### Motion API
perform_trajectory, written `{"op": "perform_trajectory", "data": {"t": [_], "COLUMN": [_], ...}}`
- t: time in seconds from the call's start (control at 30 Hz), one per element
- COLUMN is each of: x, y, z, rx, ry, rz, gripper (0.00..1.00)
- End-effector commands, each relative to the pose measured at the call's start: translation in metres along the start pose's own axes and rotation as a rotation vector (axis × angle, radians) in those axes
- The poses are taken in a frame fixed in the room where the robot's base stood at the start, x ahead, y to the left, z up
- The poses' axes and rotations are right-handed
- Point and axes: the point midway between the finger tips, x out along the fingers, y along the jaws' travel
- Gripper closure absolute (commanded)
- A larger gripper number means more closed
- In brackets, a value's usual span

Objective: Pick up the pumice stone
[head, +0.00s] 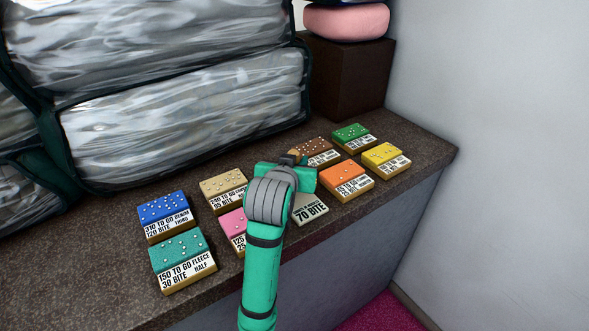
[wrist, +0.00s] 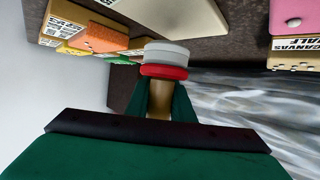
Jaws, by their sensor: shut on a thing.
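The pumice stone (wrist: 164,54) shows in the wrist view as a pale grey-white round head with a red band and a tan handle. My gripper (wrist: 165,102) is shut on the tan handle, with a dark green finger on each side. In the head view my gripper (head: 296,160) is over the counter among the coloured blocks, and only a small tan-brown bit (head: 297,154) shows at its tip. My arm and hand hide most of the stone there. I cannot tell how far it is from the counter.
Several labelled blocks with dotted tops stand on the dark speckled counter (head: 110,300), including a blue one (head: 163,208), a teal one (head: 178,248) and an orange one (head: 346,175). Bagged comforters (head: 190,120) fill the back left. A dark brown box (head: 350,75) stands near the wall (head: 490,120).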

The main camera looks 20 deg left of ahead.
Motion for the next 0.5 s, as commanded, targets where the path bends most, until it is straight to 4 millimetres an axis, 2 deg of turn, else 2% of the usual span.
{"op": "perform_trajectory", "data": {"t": [0.03, 0.27, 0.5], "x": [-0.011, -0.07, -0.124], "y": [-0.002, -0.013, -0.027], "z": [-0.01, -0.041, -0.041], "rx": [0.001, 0.002, 0.0], "ry": [0.008, 0.01, 0.006], "rz": [-0.001, -0.002, -0.004], "gripper": [1.0, 1.0, 1.0]}}
